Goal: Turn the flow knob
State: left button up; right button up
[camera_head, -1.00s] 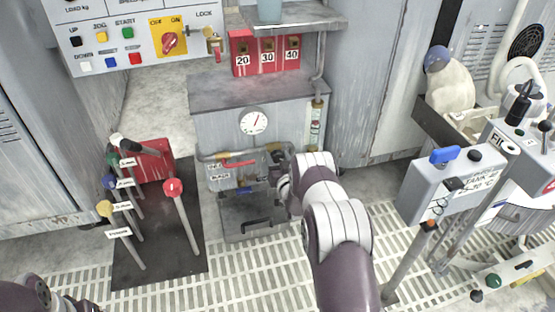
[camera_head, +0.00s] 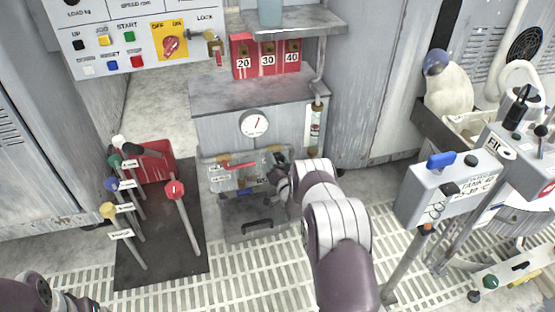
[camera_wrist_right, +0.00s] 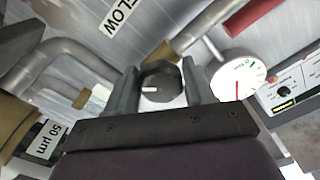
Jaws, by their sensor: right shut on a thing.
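The flow knob (camera_wrist_right: 162,84) is a dark, many-sided knob with a white mark lying nearly level, in the right wrist view. A white label ending in "LOW" (camera_wrist_right: 119,16) is above it. My right gripper (camera_wrist_right: 163,97) has a finger on each side of the knob and is shut on it. In the head view my right gripper (camera_head: 279,172) is at the right part of the pipework on the grey cabinet's front; my wrist hides the knob there. Only part of my left arm shows at the bottom left; its gripper is not visible.
A round gauge (camera_wrist_right: 238,78) and brass-ended pipes sit close around the knob. The grey cabinet (camera_head: 225,128) has a dial (camera_head: 254,123) above the pipework. Levers, including a red-topped one (camera_head: 176,190), stand on a dark mat at left. A grey control box (camera_head: 440,190) stands at right.

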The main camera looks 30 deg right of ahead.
jog(key=shift+s+a+f+m, duration=0.1)
jog(key=shift+f+m, duration=0.05)
jog(key=shift+m, duration=0.45)
jog(key=o, duration=1)
jog(key=shift+s+r+p, duration=0.2)
jog(key=shift+r+p, duration=0.05)
jog(key=shift+p, duration=0.2)
jog(key=p+v, duration=0.3)
jog(key=v, duration=0.3)
jog(key=p+v, duration=0.3)
jog(key=v, duration=0.3)
jog(key=shift+s+f, duration=0.15)
jog(key=shift+f, duration=0.1)
